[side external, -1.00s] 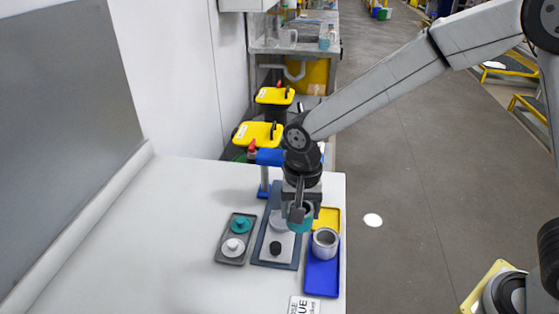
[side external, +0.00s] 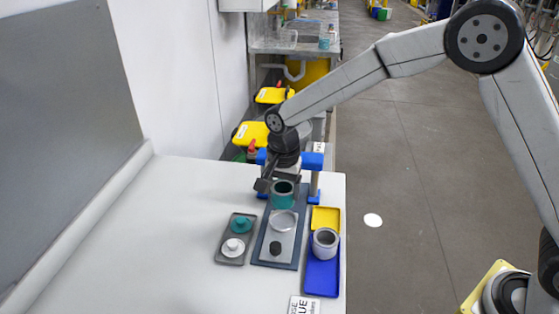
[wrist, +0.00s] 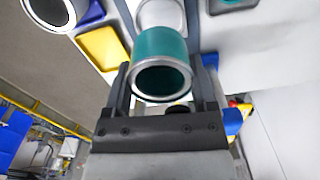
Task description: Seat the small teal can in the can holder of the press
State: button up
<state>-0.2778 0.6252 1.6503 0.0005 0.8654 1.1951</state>
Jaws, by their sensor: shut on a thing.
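The small teal can (side external: 284,196) is held between the fingers of my gripper (side external: 272,186), over the far part of the press's dark base plate (side external: 266,258). In the wrist view the can (wrist: 160,48) sits between both fingers, its silver-rimmed open mouth facing the camera. The press has a blue frame (side external: 313,160) with posts behind and beside my gripper. A round light-grey piece (side external: 283,222), seemingly the can holder, stands on the plate in front of the can. I cannot tell the gap between the can and what lies under it.
A larger grey can (side external: 325,238) stands on a blue tray (side external: 321,278) at the right, with a yellow tray (side external: 326,214) behind it. A dark tray (side external: 230,256) at the left holds a teal lid (side external: 241,224) and a white lid (side external: 233,247). The table's left side is clear.

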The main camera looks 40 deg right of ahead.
jog(key=shift+f, duration=2.85)
jog(key=shift+f, duration=0.45)
dwell(0.4)
jog(key=o, duration=1.1)
jog(key=shift+r, duration=0.4)
jog(key=shift+r, duration=0.7)
jog(key=shift+r, duration=0.3)
jog(key=shift+r, duration=2.4)
